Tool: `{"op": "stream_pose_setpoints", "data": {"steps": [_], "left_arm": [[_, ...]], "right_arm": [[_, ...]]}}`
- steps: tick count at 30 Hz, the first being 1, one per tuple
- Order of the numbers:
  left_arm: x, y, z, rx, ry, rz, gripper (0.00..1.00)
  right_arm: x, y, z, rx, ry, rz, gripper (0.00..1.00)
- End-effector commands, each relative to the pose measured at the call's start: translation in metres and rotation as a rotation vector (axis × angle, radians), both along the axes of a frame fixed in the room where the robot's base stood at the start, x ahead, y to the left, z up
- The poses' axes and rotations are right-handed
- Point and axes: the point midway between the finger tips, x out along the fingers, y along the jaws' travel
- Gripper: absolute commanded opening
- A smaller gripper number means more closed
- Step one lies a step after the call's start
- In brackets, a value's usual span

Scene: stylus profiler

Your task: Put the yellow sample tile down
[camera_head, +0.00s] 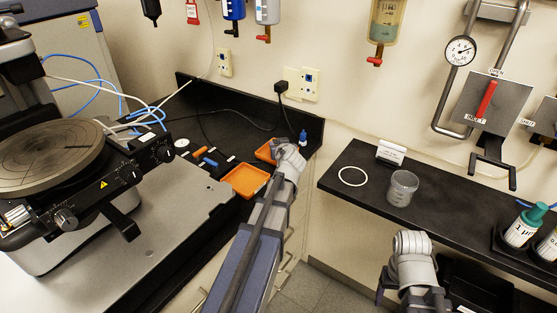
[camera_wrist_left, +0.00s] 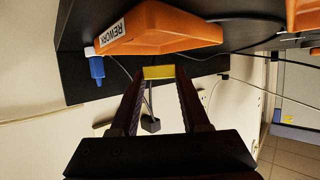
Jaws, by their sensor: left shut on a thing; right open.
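The yellow sample tile (camera_wrist_left: 158,72) is held between the fingertips of my left gripper, seen in the left wrist view. In the head view the tile is hidden behind my left gripper (camera_head: 285,153), which is at the back right corner of the black bench, by the orange trays. An orange tray labelled REWORK (camera_wrist_left: 175,28) is close beside the tile in the wrist view; I cannot tell the exact gap. It seems to be the partly hidden rear tray (camera_head: 264,152). My right gripper (camera_head: 411,250) is low at the right, empty, its fingers hardly visible.
A second orange tray (camera_head: 245,180) lies in front. A small blue-capped bottle (camera_head: 303,138) stands behind my left gripper. The profiler with its round stage (camera_head: 48,158) fills the left. A beaker (camera_head: 402,188) and white ring (camera_head: 352,176) sit on the right shelf.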

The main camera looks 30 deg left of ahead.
Motion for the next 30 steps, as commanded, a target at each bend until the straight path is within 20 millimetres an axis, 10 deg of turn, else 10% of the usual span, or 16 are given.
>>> {"op": "stream_pose_setpoints", "data": {"steps": [26,27,30], "left_arm": [[0.0,0.0,-0.04,0.0,0.0,0.0,0.0],[0.0,0.0,-0.04,0.0,0.0,0.0,0.47],[0.0,0.0,-0.039,0.0,0.0,0.0,0.58]], "right_arm": [[0.0,0.0,-0.04,0.0,0.0,0.0,0.7],[0.0,0.0,-0.04,0.0,0.0,0.0,0.7],[0.0,0.0,-0.039,0.0,0.0,0.0,0.7]]}}
